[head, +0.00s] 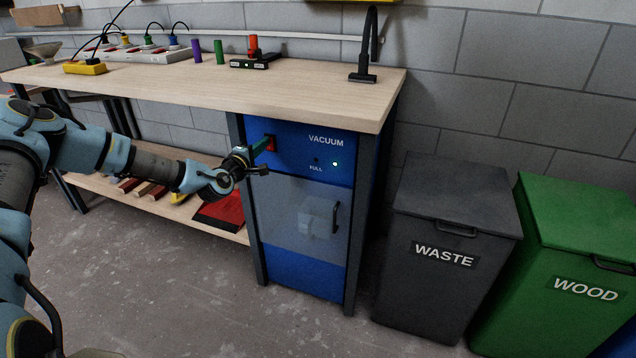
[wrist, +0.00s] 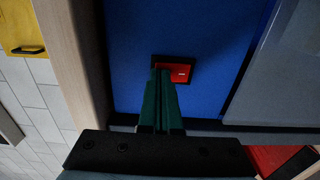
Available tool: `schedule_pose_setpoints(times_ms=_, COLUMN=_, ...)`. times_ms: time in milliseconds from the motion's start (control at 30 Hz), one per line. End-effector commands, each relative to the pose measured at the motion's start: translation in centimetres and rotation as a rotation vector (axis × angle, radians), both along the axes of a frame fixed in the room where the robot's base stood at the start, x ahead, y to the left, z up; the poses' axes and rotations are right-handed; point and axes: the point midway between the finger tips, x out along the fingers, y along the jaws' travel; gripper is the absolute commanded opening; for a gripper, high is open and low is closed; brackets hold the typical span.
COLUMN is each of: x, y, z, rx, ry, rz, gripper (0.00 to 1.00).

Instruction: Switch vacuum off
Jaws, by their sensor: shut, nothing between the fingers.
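The blue vacuum unit (head: 315,166), labelled VACUUM, is built under the right end of the workbench. A small green light (head: 335,163) is lit on its panel, beside a dark spot marked FULL. Its red rocker switch (head: 272,142) sits at the panel's upper left and shows larger in the wrist view (wrist: 183,73). My gripper (head: 265,147) is shut and empty, with its green fingers together. Its fingertips (wrist: 161,72) are at the left part of the switch in the wrist view and cover that part. I cannot tell whether they touch or press it.
The wooden benchtop (head: 200,85) overhangs the panel. A clear door with a dark handle (head: 336,217) is below the switch. A grey WASTE bin (head: 440,285) and a green WOOD bin (head: 560,240) stand to the right. A lower shelf (head: 165,205) holds several items at left.

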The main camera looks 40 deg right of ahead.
Motion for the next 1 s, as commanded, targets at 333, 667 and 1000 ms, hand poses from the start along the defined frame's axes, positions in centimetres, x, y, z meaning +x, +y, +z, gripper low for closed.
schedule_pose_setpoints(times_ms=333, x=0.2, y=-0.3, z=0.0, rx=0.001, ry=0.000, rz=0.000, gripper=0.00)
schedule_pose_setpoints(times_ms=667, x=-0.9, y=1.7, z=0.1, rx=0.001, ry=0.000, rz=0.000, gripper=0.00)
schedule_pose_setpoints(times_ms=1000, x=-2.1, y=4.0, z=0.1, rx=0.001, ry=0.000, rz=0.001, gripper=0.00)
